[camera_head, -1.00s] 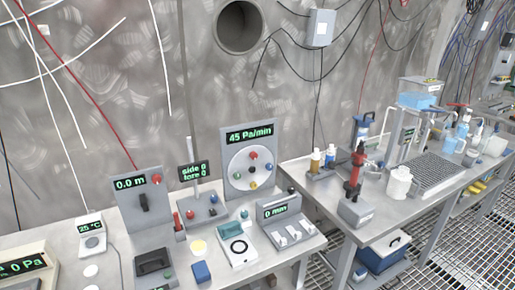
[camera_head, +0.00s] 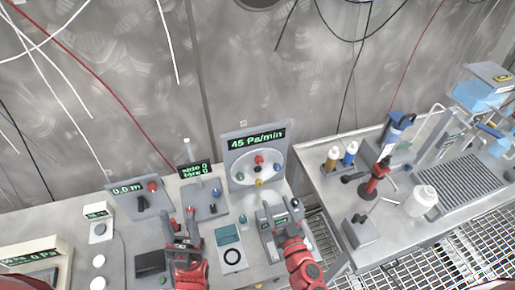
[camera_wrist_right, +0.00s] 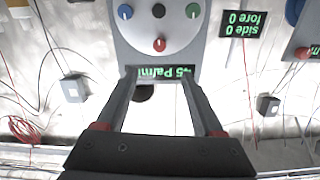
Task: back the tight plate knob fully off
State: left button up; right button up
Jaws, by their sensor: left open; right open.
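The upright plate panel (camera_head: 231,147) reads 45 Pa/min and carries a round white plate (camera_head: 246,164). Which knob is tight does not show. My right gripper (camera_head: 279,208) is open and empty in front of and below the plate. In the right wrist view, the red knob (camera_wrist_right: 160,44) lies beyond the open fingers (camera_wrist_right: 160,74). My left gripper (camera_head: 179,215) is open, further left, over the bench.
A 0.0 m panel (camera_head: 138,200) and a side/fore panel (camera_head: 204,202) stand left of the plate. A white device with a dial (camera_head: 231,258) sits between my grippers. A second bench (camera_head: 315,178) with bottles and a red-blue tool is at right.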

send_near(260, 162)
jog(key=b+x, duration=0.1)
jog(key=x, duration=0.7)
jog(key=shift+w+d+f+b, duration=0.1)
jog(key=shift+f+b, duration=0.1)
jog(key=shift+b, duration=0.15)
jog(key=shift+w+a+r, duration=0.1)
jog(key=shift+w+a, duration=0.15)
jog(key=shift+w, duration=0.15)
grip_shut()
